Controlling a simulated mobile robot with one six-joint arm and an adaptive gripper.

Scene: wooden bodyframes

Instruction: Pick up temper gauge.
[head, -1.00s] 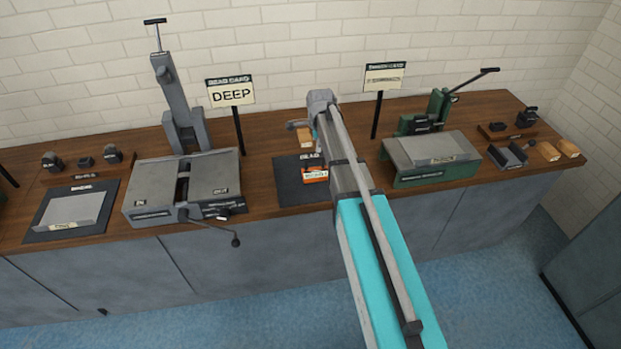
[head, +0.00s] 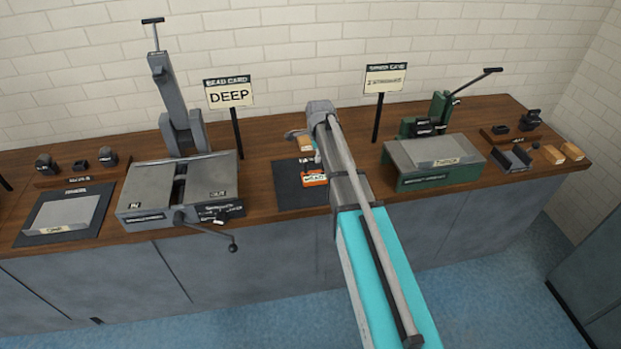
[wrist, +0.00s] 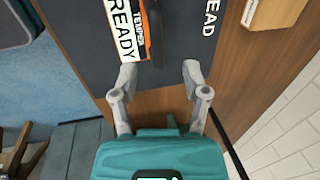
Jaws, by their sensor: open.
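The temper gauge (head: 314,180) is a small orange and black block lying on a dark mat (head: 285,196) on the wooden bench. In the wrist view the gauge (wrist: 143,28) shows an orange strip reading TEMP and a white face reading READY, cut off by the top edge. My gripper (wrist: 160,74) is open and empty, its grey fingertips over the mat's near edge, just short of the gauge in the picture. Their height above the bench is hard to tell. In the head view my arm hides most of the gripper.
A grey press (head: 180,190) with a lever stands left of the mat; a green-based press (head: 433,178) stands right. Card posts, including one reading DEEP (head: 229,95), rise behind. A wooden block (wrist: 272,12) lies beside the mat. The tiled wall is close behind.

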